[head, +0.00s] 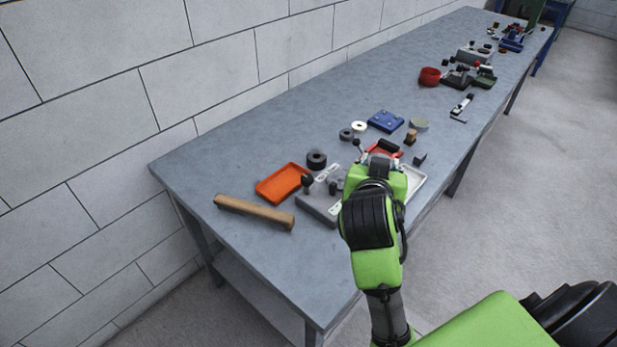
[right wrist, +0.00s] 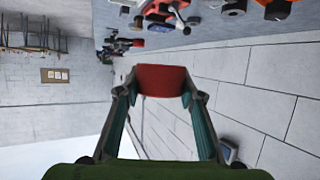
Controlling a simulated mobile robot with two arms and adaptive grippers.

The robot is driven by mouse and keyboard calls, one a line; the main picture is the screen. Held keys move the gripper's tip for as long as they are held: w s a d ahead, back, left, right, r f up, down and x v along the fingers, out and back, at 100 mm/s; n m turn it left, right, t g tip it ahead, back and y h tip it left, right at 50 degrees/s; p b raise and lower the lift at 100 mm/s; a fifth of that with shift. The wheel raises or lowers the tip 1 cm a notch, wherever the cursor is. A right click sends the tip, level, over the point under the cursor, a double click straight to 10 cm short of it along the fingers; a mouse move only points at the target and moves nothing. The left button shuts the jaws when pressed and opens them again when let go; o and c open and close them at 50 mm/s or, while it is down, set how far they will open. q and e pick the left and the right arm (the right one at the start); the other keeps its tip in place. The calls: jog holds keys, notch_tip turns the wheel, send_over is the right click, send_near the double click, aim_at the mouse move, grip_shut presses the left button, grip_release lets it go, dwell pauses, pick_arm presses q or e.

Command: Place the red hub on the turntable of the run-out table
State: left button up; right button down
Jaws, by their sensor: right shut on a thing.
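My right gripper (right wrist: 160,82) is shut on the red hub (right wrist: 160,78), which sits between its two fingertips in the right wrist view. In the head view my right arm reaches over the near part of the bench and hides the gripper's fingers. A grey fixture (head: 318,205) with black knobs stands on the bench just left of the arm, partly covered by it. I cannot tell whether it is the run-out table, and no turntable is clearly seen. My left gripper is not in view.
An orange tray (head: 283,184), a wooden bar (head: 254,211) and a black ring (head: 316,160) lie left of the arm. A blue block (head: 385,121), a red bowl (head: 430,76) and several devices stand farther along. The bench's wall side is mostly clear.

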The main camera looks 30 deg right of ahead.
jog(key=p, duration=0.1)
send_over(341, 177)
jog(key=shift+m, duration=0.3)
jog(key=f, duration=0.8)
jog(key=shift+s+f, duration=0.35)
jog(key=shift+s, duration=0.05)
jog(key=shift+w+f, duration=0.35)
jog(key=shift+f, duration=0.1)
notch_tip(341, 177, down, 3)
jog(key=shift+w+f+p, duration=0.1)
jog(key=shift+f+p, duration=0.05)
jog(key=shift+p, duration=0.25)
jog(key=c, duration=1.8)
grip_release()
jog(key=shift+f, duration=0.25)
jog(key=shift+o, duration=0.6)
jog(key=shift+r, duration=0.1)
